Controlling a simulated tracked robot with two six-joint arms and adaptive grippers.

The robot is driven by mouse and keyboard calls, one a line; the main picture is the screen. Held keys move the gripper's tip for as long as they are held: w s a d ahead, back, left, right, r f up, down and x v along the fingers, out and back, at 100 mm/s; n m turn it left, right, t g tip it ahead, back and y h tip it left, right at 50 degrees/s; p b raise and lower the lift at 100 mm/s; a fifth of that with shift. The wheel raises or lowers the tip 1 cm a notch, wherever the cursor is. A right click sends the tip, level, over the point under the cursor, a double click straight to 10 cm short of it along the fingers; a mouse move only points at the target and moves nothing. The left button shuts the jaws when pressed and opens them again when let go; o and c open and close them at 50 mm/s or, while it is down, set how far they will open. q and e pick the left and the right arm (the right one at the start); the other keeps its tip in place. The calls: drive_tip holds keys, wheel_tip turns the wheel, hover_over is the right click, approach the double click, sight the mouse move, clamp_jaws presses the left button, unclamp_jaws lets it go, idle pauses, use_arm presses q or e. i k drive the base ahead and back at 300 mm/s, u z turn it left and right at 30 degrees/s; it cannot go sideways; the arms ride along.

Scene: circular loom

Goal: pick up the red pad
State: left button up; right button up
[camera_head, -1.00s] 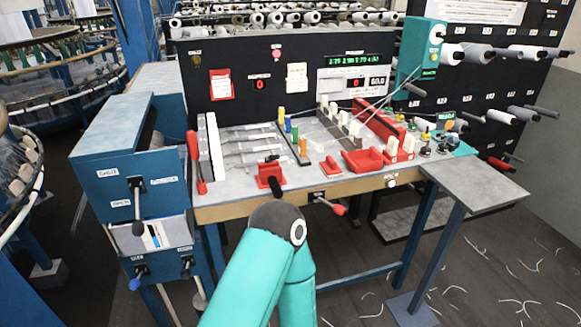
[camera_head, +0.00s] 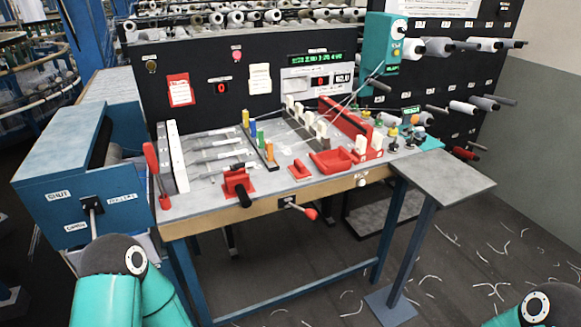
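A small red pad (camera_head: 299,171) lies on the grey tabletop near its front edge. It sits just left of a shallow red tray (camera_head: 334,162) and right of a red clamp-like fixture with a black handle (camera_head: 238,185). Neither gripper shows. Only teal links of my own arms are in view, at the bottom left and bottom right corners, well apart from the pad.
The workbench (camera_head: 270,203) has a red lever (camera_head: 151,158) at its left and a red-tipped handle (camera_head: 303,210) under the front edge. Coloured pegs stand behind the pad. A blue cabinet (camera_head: 60,195) stands left, a small grey side table (camera_head: 440,178) right.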

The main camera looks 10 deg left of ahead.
sight(298, 171)
drive_tip(key=i, duration=0.9)
